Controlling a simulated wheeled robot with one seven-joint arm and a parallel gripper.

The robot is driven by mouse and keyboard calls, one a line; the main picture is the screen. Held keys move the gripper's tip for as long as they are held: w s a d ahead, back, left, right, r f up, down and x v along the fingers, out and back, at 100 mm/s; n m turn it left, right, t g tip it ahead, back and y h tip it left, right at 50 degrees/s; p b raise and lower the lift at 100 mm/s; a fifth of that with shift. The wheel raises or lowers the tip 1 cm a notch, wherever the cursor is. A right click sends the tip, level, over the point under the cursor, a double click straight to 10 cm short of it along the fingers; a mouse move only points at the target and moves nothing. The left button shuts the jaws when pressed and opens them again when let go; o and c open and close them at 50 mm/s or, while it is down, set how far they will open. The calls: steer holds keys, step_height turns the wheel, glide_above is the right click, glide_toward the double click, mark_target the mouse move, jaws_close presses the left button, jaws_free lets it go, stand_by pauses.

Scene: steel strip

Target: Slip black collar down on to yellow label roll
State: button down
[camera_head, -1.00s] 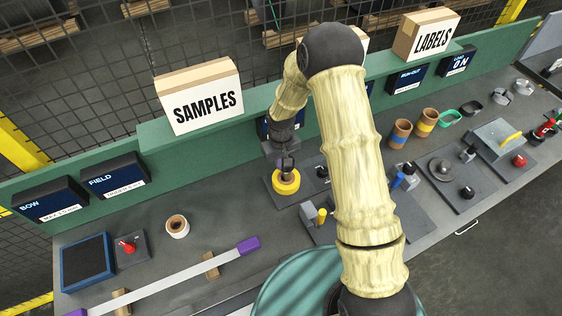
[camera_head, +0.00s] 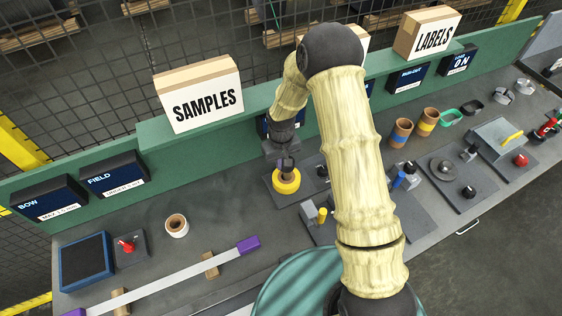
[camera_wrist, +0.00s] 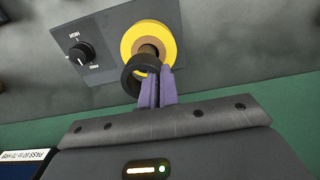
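The yellow label roll (camera_head: 287,184) sits on a dark square plate below my gripper; in the wrist view the roll (camera_wrist: 168,36) shows a brown core with a brown post at its middle. My gripper (camera_wrist: 156,86) has its purple fingers close together on the near rim of the black collar (camera_wrist: 133,80). The collar is held above the roll, and in the wrist view it overlaps the roll's near-left side. Its opening looks off-centre from the post there. Whether it touches the post I cannot tell. In the head view my gripper (camera_head: 287,163) is just above the roll.
A black knob (camera_wrist: 82,53) shares the roll's plate. A green back panel (camera_head: 205,140) runs behind the bench. A small cream roll (camera_head: 176,225) stands to the left, and two brown rolls with coloured bands (camera_head: 401,134) stand to the right.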

steer(key=shift+f+b, duration=0.65)
steer(key=shift+f, duration=0.25)
steer(key=c, duration=1.6)
jaws_free()
step_height(320, 180, up, 18)
steer(key=p, duration=1.1)
steer(key=shift+f, duration=0.25)
